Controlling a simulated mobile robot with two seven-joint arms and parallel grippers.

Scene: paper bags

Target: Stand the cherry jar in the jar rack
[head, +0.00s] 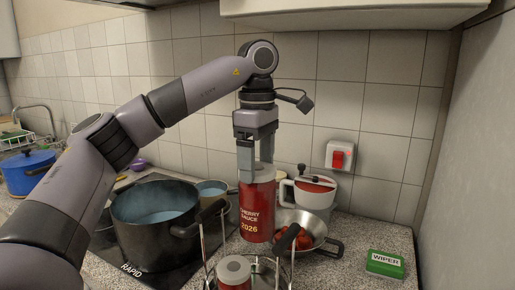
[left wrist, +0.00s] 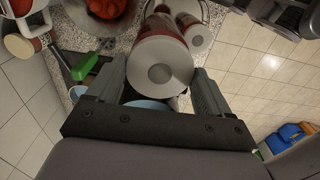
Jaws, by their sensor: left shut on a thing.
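The cherry jar (head: 257,212) is a red cylinder with a pale lid and white lettering that reads "2026". My left gripper (head: 257,172) is shut on its upper part and holds it upright. In the left wrist view its round lid (left wrist: 160,64) sits between the fingers. The wire jar rack (head: 205,250) is at the bottom of the head view, just below and in front of the held jar. Another red jar (head: 234,268) with a pale lid stands in it. Whether the held jar's base touches the rack is unclear. My right gripper is out of view.
A large dark pot (head: 150,215) stands on the hob to the left. A metal pan (head: 318,232) with red food and a white-and-red pot (head: 313,192) are behind and to the right. A green WIPER box (head: 385,264) lies at the far right, with bare counter around it.

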